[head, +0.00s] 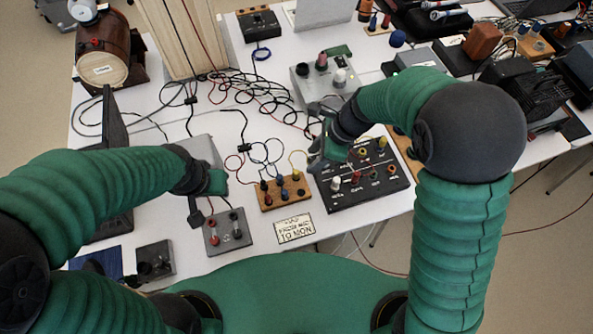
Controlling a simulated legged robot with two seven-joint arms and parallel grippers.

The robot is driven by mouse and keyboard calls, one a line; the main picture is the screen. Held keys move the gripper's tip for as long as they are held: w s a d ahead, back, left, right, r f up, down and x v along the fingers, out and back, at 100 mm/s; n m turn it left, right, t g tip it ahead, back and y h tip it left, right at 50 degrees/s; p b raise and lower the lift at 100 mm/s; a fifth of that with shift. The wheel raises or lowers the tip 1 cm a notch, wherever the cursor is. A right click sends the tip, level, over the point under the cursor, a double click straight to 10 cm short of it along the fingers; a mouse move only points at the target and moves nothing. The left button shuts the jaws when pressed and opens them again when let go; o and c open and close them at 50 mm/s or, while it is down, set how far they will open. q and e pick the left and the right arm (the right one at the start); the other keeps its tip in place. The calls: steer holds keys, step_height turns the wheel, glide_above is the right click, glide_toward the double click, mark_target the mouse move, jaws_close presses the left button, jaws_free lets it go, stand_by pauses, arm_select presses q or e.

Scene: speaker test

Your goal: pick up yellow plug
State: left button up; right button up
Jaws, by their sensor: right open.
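A yellow plug (296,175) with a yellow wire stands upright in a wooden block (266,208) at the middle front of the table. Other dark, red and blue plugs sit in the same block. A second yellow piece (382,143) stands on the black control panel (383,192), to the right. My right gripper (319,158) is open above the left back edge of that panel, right of the wooden block and apart from the yellow plug. My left gripper (199,207) is left of the block, above the small grey box; its jaws are too unclear to tell.
Tangled cables (245,90) lie behind the block. A grey box with knobs (325,80) stands behind the panel. A small grey box (228,232) and a lettered sign (294,229) are at the front. Equipment crowds the back right. Bare white table shows at the left.

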mark_target(297, 171)
steer(key=x, duration=0.4)
steer(key=b+x, duration=0.1)
steer(key=x, duration=0.7)
steer(key=shift+w+a+f+b, duration=0.15)
steer(key=shift+w+b, duration=0.15)
steer(key=shift+w+f, duration=0.1)
steer(key=shift+w, duration=0.05)
steer(key=c, duration=0.5)
jaws_close()
